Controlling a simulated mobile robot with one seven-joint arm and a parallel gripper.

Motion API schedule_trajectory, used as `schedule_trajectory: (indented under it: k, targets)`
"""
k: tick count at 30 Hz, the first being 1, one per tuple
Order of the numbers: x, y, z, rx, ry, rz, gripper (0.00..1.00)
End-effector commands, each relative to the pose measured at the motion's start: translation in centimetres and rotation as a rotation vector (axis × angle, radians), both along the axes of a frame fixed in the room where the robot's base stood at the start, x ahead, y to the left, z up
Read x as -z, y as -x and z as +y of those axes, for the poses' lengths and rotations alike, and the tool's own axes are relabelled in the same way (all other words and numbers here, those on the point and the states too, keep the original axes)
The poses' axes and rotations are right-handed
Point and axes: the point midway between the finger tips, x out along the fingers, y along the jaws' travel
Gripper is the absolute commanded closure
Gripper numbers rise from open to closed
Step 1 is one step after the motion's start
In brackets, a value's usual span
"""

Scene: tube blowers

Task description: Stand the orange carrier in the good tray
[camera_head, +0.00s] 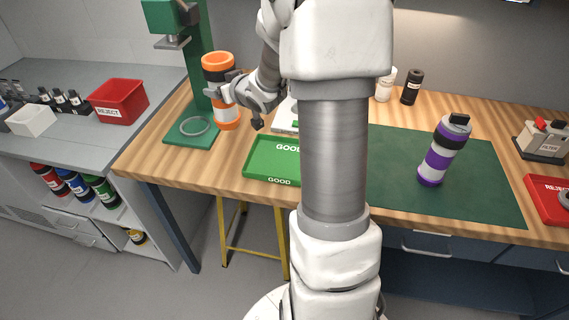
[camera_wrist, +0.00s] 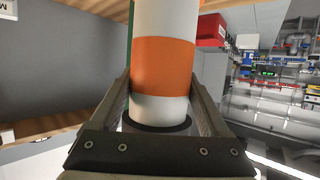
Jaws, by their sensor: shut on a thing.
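The orange carrier (camera_head: 226,112), an upright cylinder with orange and white bands, is at the left part of the bench, in front of the green stand. My gripper (camera_head: 226,88) is shut around its middle. In the wrist view the carrier (camera_wrist: 165,65) fills the space between the two fingers (camera_wrist: 162,98). Whether its lower end touches the bench cannot be told. The green good tray (camera_head: 262,159), marked GOOD, lies on the bench to the right of the carrier. My arm hides the tray's right part.
The green press stand (camera_head: 197,60) with a ring (camera_head: 195,125) on its base is close by the carrier. A purple and white carrier (camera_head: 441,155) stands on the dark green mat (camera_head: 400,150). Red reject trays are at the left (camera_head: 118,100) and right (camera_head: 548,200).

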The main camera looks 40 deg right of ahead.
Motion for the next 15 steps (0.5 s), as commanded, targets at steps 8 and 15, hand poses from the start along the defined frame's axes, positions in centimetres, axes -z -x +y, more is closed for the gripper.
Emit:
schedule_trajectory:
  k: [8,15]
  targets:
    - [-1.1,5.0,-10.5,0.017,0.004,-0.004,0.88]
    - [-0.6,12.9,-18.7,0.042,0.000,-0.002,0.88]
